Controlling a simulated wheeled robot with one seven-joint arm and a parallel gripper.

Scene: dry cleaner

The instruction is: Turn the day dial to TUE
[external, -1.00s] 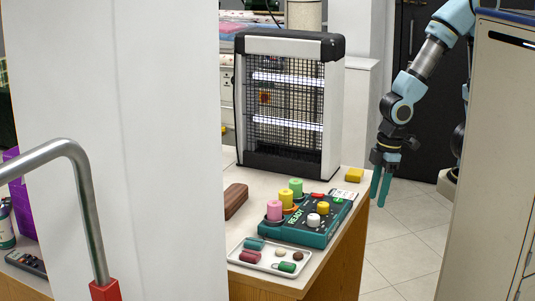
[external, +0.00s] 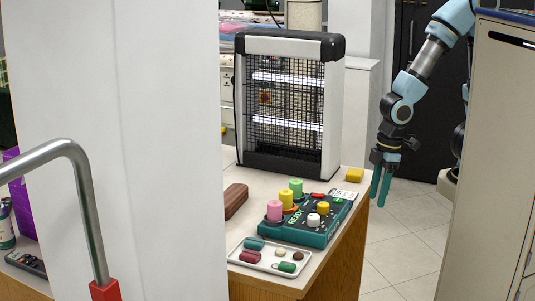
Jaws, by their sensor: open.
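A teal control box (external: 308,228) with a dark top lies on the counter. It reads READY along its near side. A yellow knob (external: 323,208) and a white knob (external: 314,220) stand on it; the day markings are too small to read, so I cannot tell which knob is the day dial. My gripper (external: 381,188) points down past the counter's right edge, to the right of the box and apart from it. It is open and empty.
Pink (external: 274,210), yellow (external: 286,199) and green (external: 296,187) spools stand at the box's left side. A tray (external: 240,257) of small items lies in front. A brown object (external: 236,199) lies left.

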